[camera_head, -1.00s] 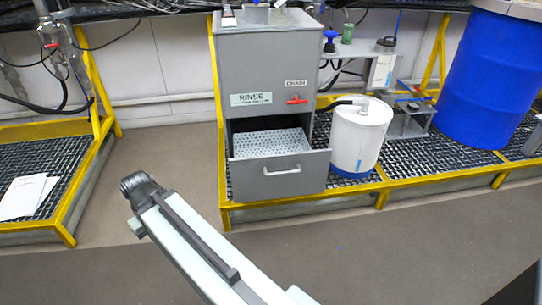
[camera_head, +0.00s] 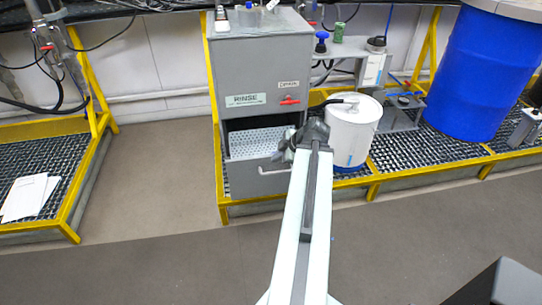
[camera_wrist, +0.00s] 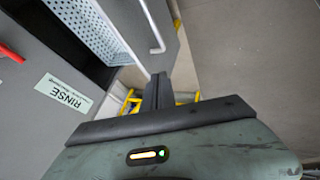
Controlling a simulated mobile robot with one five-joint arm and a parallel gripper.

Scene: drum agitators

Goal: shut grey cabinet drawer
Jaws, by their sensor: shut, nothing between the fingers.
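The grey cabinet (camera_head: 260,62) stands on the grated platform, with a RINSE label on its front. Its lower drawer (camera_head: 250,182) is pulled out, showing a perforated tray (camera_head: 258,143) inside. The drawer's handle (camera_head: 272,171) is partly covered by my arm in the head view. In the wrist view the drawer handle (camera_wrist: 153,28) and the tray (camera_wrist: 100,32) are at the top. My gripper (camera_head: 284,156) is in front of the drawer's right part. In the wrist view my gripper (camera_wrist: 158,82) is shut and empty, beside the drawer front; contact cannot be told.
A white bucket (camera_head: 350,135) stands right of the cabinet, close to my arm. A blue drum (camera_head: 485,75) is farther right. A yellow frame rail (camera_head: 290,209) edges the platform. The floor (camera_head: 150,170) left of the cabinet is clear.

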